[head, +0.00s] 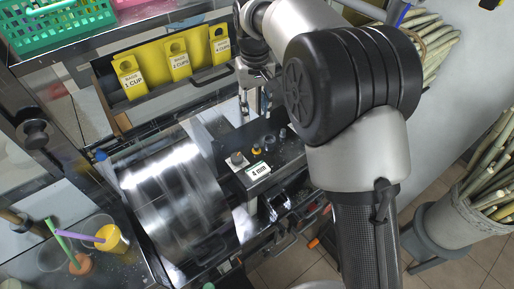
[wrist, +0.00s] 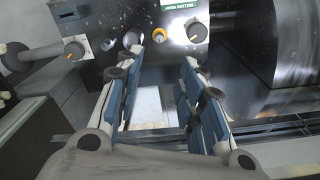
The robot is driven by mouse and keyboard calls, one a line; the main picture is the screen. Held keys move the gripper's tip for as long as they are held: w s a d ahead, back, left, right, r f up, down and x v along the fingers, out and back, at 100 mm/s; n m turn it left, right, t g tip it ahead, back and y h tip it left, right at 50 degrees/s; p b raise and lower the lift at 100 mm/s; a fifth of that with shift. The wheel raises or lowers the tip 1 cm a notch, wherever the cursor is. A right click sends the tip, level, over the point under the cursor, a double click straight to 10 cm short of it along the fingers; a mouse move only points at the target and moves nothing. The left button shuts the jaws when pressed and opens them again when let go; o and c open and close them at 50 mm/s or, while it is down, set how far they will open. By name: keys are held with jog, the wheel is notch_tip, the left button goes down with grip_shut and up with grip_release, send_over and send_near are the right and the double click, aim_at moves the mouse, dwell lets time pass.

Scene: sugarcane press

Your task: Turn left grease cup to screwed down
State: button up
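My gripper (wrist: 158,75) is open and empty in the wrist view, its blue-padded fingers apart. In the head view, my gripper (head: 256,102) hangs just above the press's dark housing. Small round fittings stand in a row there: a grey knob with an orange mark (head: 237,158), a yellow one (head: 257,151), and darker ones (head: 269,142). The wrist view shows a marked knob (wrist: 197,32), a yellow-ringed fitting (wrist: 158,35) and a plain metal one (wrist: 130,41) beyond the fingertips. I cannot tell which fitting is the left grease cup or how far it is screwed down. Nothing is between the fingers.
A shiny roller (head: 175,200) lies left of the housing. A yellow rack with cup labels (head: 178,62) stands behind. Another orange-marked knob (wrist: 75,49) sits on a bar at the wrist view's left. Cane bundles (head: 490,180) stand at right.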

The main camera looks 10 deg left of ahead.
aim_at(256, 146)
jog(key=f+n+b, duration=0.1)
jog(key=f+n, duration=0.1)
jog(key=f, duration=0.3)
jog(key=f+n+b, duration=0.2)
jog(key=f, duration=0.3)
jog(key=f+n+b, duration=0.2)
jog(key=f, duration=0.4)
jog(key=shift+w, duration=0.25)
jog(key=shift+c, duration=0.6)
grip_shut()
